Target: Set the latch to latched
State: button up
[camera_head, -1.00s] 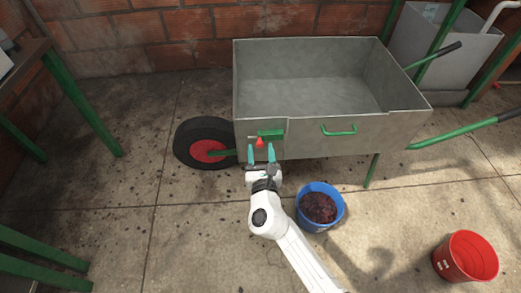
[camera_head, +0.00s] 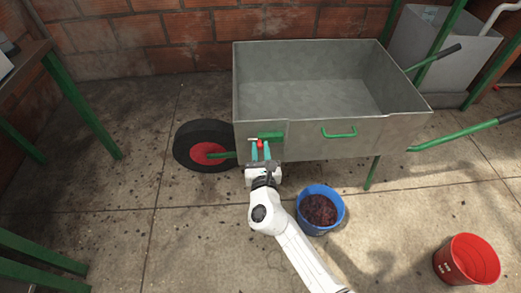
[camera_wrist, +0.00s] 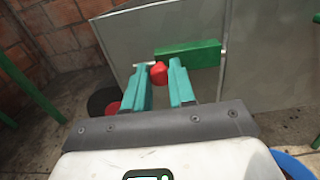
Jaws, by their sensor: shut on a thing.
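The latch is a green bar (camera_head: 271,135) with a red knob (camera_head: 260,144) on the front left of the grey metal cart (camera_head: 390,128). In the wrist view the green bar (camera_wrist: 188,53) lies across a panel seam, with a thin pale rod showing at its ends. The red knob (camera_wrist: 158,74) is at its left part. My gripper (camera_head: 261,150) has its teal fingers on either side of the knob and is shut on it. The wrist view shows the fingertips (camera_wrist: 160,70) close about the knob. The knob's lower side is partly hidden.
A black wheel with a red hub (camera_head: 208,150) is left of the latch. A green handle (camera_head: 339,133) is to its right. A blue bucket of dark material (camera_head: 307,225) stands beside my arm. A red bucket (camera_head: 466,261) is at the lower right.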

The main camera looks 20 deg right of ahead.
aim_at(276, 139)
grip_shut()
jog(key=d, duration=0.1)
jog(key=s+d+b, duration=0.1)
jog(key=d, duration=0.1)
jog(key=d+b, duration=0.1)
jog(key=shift+s+d+f, duration=0.15)
jog(key=shift+s+d, duration=0.05)
jog(key=shift+s, duration=0.05)
jog(key=shift+d, duration=0.2)
jog(key=o, duration=0.9)
grip_release()
jog(key=p+v, duration=0.1)
jog(key=v, duration=1)
jog(key=shift+p, duration=0.35)
jog(key=shift+d, duration=0.1)
